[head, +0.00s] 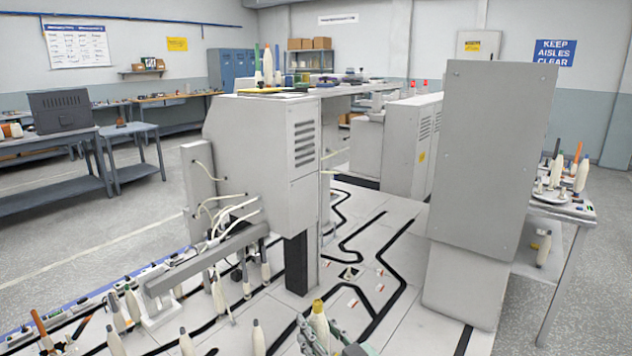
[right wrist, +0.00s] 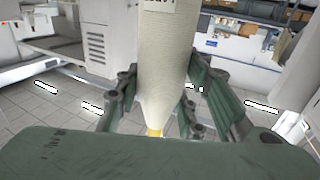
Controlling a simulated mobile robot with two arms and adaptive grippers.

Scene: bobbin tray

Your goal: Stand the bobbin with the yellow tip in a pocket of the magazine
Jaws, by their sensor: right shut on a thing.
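The bobbin with the yellow tip (head: 319,326) is at the bottom edge of the head view, cream-coloured, with its yellow tip up. My right gripper (head: 325,342) is shut around it, only partly in view. In the right wrist view the bobbin's cream body (right wrist: 163,60) stands between the green fingers, with the yellow tip (right wrist: 155,132) towards the palm. Its far end is cut off by the frame. I cannot pick out the magazine or an empty pocket for certain. My left gripper is not in view.
Several cream bobbins with grey tips (head: 258,338) stand along the bottom left, near a grey machine (head: 262,150). A tall grey cabinet (head: 490,170) stands at the right. A side table (head: 565,210) beyond it holds more bobbins. Pale floor with black lines (head: 400,250) lies between.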

